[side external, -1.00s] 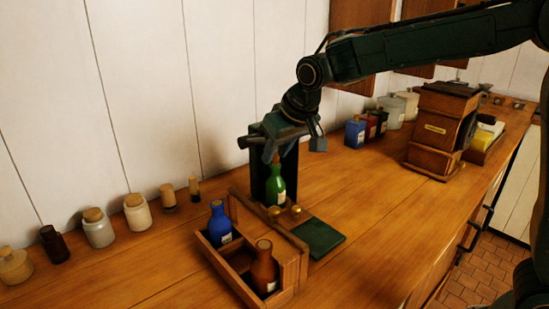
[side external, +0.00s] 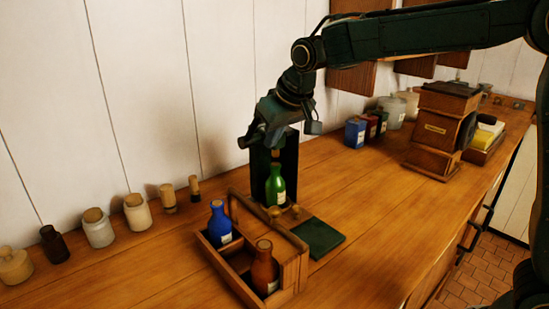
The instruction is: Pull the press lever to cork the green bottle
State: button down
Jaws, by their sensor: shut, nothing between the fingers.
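The green bottle (side external: 275,186) stands upright in the dark corking press (side external: 290,160), a tall dark frame on the wooden counter. My gripper (side external: 252,140) is above the press at its top left, pointing down and to the left. It is shut with nothing held. The press lever is hidden or cannot be told apart from the dark gripper, and I cannot tell whether they touch. The top of the bottle's neck is close under the gripper and partly in shadow, so I cannot make out the cork.
A wooden carrier (side external: 232,270) with a blue bottle (side external: 220,224) and a brown bottle (side external: 265,268) stands in front of the press. A dark green mat (side external: 318,238) lies right of it. Several jars line the wall. A wooden grinder (side external: 437,130) stands at right.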

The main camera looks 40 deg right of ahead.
jog(key=shift+s+f, duration=0.1)
jog(key=shift+s, duration=0.05)
jog(key=shift+s+f, duration=0.6)
jog(key=shift+s, duration=0.1)
jog(key=c, duration=1)
grip_release()
notch_tip(320, 180, up, 7)
dwell(0.4)
